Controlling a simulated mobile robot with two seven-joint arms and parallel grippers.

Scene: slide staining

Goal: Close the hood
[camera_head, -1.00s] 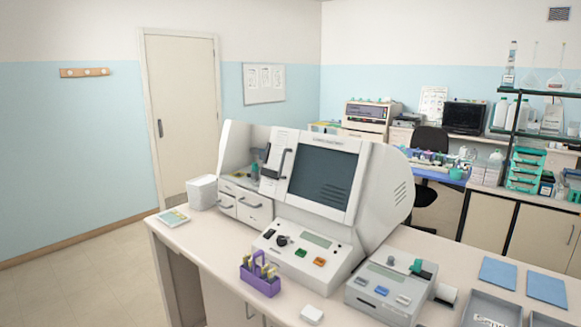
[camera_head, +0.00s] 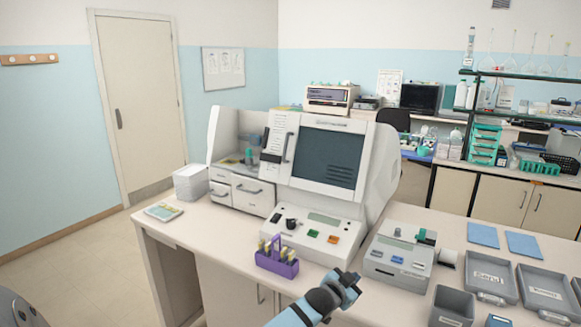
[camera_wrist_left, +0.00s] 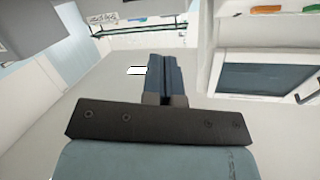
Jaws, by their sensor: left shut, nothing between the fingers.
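The white staining machine (camera_head: 376,165) stands on the bench in the head view. Its front hood (camera_head: 323,186) has a dark window and, at its left, an upright dark handle (camera_head: 288,148). The bay to the left of the handle is open, and bottles show inside. My left gripper (camera_head: 347,283) is low in front of the machine, near the bench's front edge, apart from the hood and handle. In the left wrist view its fingers (camera_wrist_left: 164,78) are together with nothing between them. My right gripper is not in view.
A purple rack (camera_head: 277,262) stands in front of the machine, left of my left gripper. A grey control box (camera_head: 400,262) stands to the right, with grey trays (camera_head: 489,281) beyond it. White drawers (camera_head: 240,192) sit below the open bay.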

